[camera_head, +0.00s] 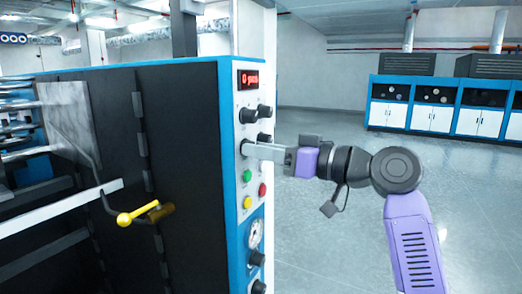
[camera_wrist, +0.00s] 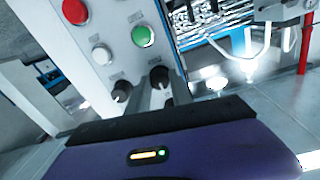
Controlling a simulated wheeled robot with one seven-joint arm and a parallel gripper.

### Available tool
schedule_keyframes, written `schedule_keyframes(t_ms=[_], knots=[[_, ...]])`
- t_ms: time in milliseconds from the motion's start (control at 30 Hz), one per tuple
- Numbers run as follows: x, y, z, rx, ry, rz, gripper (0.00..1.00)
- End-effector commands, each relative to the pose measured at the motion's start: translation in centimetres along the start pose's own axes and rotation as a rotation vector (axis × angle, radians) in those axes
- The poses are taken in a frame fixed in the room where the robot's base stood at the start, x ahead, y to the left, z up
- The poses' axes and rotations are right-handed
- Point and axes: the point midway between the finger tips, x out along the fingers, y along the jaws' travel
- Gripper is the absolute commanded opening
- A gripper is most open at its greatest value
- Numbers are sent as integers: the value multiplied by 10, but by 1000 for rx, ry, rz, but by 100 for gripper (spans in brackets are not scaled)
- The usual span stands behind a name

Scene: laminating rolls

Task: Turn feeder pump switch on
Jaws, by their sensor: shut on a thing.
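My gripper (camera_head: 250,149) reaches from the right to the control panel (camera_head: 235,205) on the blue and black machine. Its fingers are shut on a black rotary switch, the one above the green button. In the wrist view, my gripper (camera_wrist: 162,90) has its two grey fingers on either side of this black switch (camera_wrist: 159,76). The fingers hide part of the switch. A second black switch (camera_wrist: 121,90) sits just left of the fingers, outside the grip. The panel labels are too small to read, so I cannot tell which switch is named feeder pump.
The panel also bears a red display (camera_head: 249,79), upper knobs (camera_head: 248,115), a green button (camera_head: 247,176), a red button (camera_head: 262,189) and a gauge (camera_head: 255,235). A yellow-handled lever (camera_head: 138,213) juts from the machine's side. Open floor (camera_head: 330,140) lies right of the panel.

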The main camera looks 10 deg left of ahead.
Motion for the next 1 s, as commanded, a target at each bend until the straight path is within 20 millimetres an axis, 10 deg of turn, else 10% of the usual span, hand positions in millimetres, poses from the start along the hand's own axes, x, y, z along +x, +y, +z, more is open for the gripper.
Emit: schedule_keyframes(t_ms=[1000], knots=[[0, -1, -6, 675, -39, 7, 0]])
